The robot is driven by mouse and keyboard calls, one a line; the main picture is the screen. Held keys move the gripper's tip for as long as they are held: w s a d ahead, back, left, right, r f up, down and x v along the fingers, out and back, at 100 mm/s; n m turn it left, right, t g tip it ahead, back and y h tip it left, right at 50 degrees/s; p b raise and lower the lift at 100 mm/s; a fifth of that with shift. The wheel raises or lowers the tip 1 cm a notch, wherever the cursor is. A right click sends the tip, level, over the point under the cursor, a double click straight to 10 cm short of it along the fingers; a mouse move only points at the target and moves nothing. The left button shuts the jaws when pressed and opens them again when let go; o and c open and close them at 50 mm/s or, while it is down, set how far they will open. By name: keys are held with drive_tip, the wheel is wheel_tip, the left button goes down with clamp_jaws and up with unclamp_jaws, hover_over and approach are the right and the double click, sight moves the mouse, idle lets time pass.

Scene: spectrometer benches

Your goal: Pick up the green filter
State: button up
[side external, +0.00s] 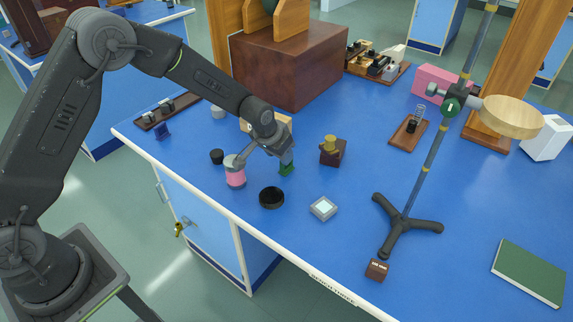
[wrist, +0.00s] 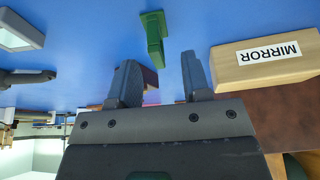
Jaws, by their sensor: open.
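The green filter (side external: 287,169) stands on the blue bench just below my gripper (side external: 281,151) in the side view. In the wrist view, which shows the scene upside down, the green filter (wrist: 155,42) is a thin upright plate on a wider foot. My gripper (wrist: 158,68) is open and empty, with its two fingertips apart. The filter appears in the gap between them, nearer the left finger in that picture. I cannot tell whether its upper edge is between the fingers or just beyond them.
A wooden block labelled MIRROR (wrist: 265,60) is close to the right finger. A tripod stand (side external: 403,228) is farther right.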

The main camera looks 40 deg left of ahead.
drive_tip(key=shift+w+d+x, duration=0.15)
drive_tip(key=shift+w+x, duration=0.1)
drive_tip(key=shift+x, duration=1.2)
drive_tip(key=shift+w+d+x, duration=0.1)
drive_tip(key=shift+w+x, duration=0.1)
drive_tip(key=shift+x, duration=1.25)
drive_tip(key=shift+r, duration=0.25)
drive_tip(key=shift+c, duration=0.2)
drive_tip(key=c, duration=0.7)
drive_tip(key=shift+o, duration=0.2)
drive_tip(key=shift+r, duration=0.15)
